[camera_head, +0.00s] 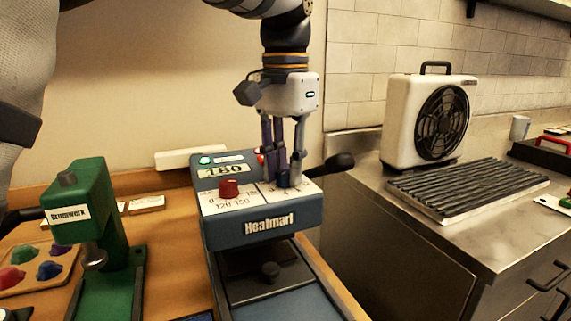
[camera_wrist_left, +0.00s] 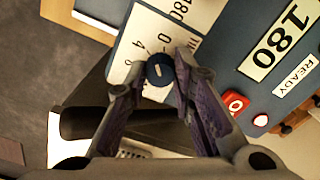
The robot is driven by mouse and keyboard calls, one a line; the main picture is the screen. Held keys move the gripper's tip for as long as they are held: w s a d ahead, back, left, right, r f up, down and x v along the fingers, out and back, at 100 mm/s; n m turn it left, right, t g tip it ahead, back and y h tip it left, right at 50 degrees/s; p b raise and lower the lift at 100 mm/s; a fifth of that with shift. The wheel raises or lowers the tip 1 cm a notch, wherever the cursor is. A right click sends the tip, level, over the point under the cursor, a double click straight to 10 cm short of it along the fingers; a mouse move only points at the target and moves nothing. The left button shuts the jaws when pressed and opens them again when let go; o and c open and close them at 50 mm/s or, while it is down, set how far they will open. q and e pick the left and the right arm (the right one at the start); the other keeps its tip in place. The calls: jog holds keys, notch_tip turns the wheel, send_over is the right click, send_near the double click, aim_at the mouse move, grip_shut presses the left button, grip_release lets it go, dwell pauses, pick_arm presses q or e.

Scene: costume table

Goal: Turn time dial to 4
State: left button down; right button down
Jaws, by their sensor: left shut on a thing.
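The blue-grey Heatmarl press (camera_head: 268,222) stands on the wooden table, its lit display (camera_head: 224,170) reading 180. My left gripper (camera_head: 284,180) points down over the right half of its white panel, shut on the small dark time dial. In the left wrist view the dial (camera_wrist_left: 159,70) sits between the two fingertips, with a short pale mark on top. Printed numbers, 0 and 4 among them, lie beside it; which one the mark points to I cannot tell. The red temperature dial (camera_head: 229,188) is left of the gripper, untouched. My right gripper is out of view.
A green Brumwerk press (camera_head: 105,240) stands at the left, by a tray of coloured pieces (camera_head: 45,270). The Heatmarl's black-knobbed handle (camera_head: 335,164) sticks out close right of my gripper. A fan (camera_head: 430,120) and a slatted rack (camera_head: 465,185) are on the steel counter.

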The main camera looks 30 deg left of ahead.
aim_at(286, 172)
pick_arm(q)
jog(key=shift+n, duration=2.2)
jog(key=c, duration=1.3)
grip_release()
jog(key=shift+c, duration=0.2)
notch_tip(286, 172, up, 12)
